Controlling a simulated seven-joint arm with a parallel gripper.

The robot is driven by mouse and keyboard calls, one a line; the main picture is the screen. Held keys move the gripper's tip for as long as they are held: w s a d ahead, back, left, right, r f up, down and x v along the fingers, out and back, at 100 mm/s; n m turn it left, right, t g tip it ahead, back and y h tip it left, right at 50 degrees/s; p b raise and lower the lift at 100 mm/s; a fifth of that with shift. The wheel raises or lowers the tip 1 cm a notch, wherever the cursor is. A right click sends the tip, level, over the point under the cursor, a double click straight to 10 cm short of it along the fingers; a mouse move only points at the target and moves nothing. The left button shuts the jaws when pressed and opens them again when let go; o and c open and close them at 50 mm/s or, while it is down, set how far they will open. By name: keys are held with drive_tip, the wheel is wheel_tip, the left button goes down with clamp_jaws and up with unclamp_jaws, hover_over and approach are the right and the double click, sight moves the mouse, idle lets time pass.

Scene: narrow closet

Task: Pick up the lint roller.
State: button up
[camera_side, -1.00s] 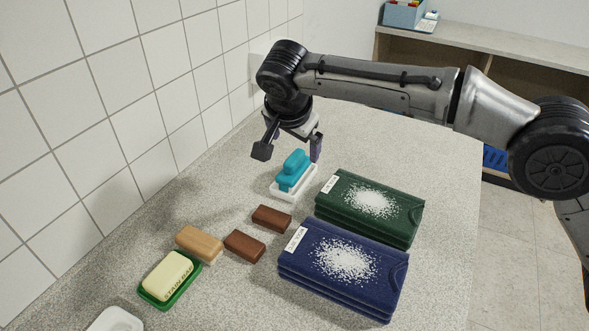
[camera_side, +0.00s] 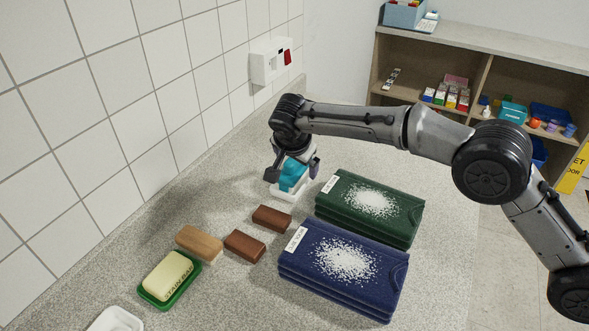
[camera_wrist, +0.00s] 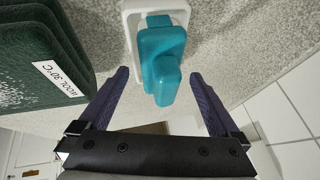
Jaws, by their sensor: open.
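The lint roller appears to be the teal-handled object (camera_side: 292,175) in a white tray (camera_side: 284,194) on the counter. In the wrist view the teal object (camera_wrist: 161,62) lies between and ahead of my finger tips, with the white tray (camera_wrist: 131,20) beyond it. My gripper (camera_side: 293,173) is low over the teal object, its fingers on either side. In the wrist view my gripper (camera_wrist: 160,80) is open, with visible gaps between both fingers and the teal handle. The underside of the teal object is hidden.
A folded green cloth stack (camera_side: 370,205) lies right of the tray, with a navy stack (camera_side: 343,270) in front. Two brown blocks (camera_side: 271,218), a wooden brush-like block (camera_side: 199,243) and soap in a green dish (camera_side: 169,278) lie nearer. The tiled wall (camera_side: 130,110) bounds the left.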

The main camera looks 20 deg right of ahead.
drive_tip(key=shift+w+f, duration=0.2)
drive_tip(key=shift+f, duration=0.1)
drive_tip(key=c, duration=1.5)
drive_tip(key=shift+r, duration=0.15)
drive_tip(key=shift+r, duration=0.55)
wheel_tip(320, 180, up, 2)
drive_tip(key=shift+r, duration=0.1)
drive_tip(key=s+d+r, duration=0.2)
drive_tip(key=s+r, duration=0.3)
drive_tip(key=r, duration=0.1)
drive_tip(key=shift+d, duration=0.35)
drive_tip(key=s+d+r, duration=0.1)
drive_tip(key=s, duration=0.1)
drive_tip(key=s+d+r, duration=0.1)
drive_tip(key=s, duration=0.2)
drive_tip(key=s+d+r, duration=0.1)
drive_tip(key=s, duration=0.1)
drive_tip(key=shift+s+d+r, duration=0.25)
drive_tip(key=shift+d, duration=0.1)
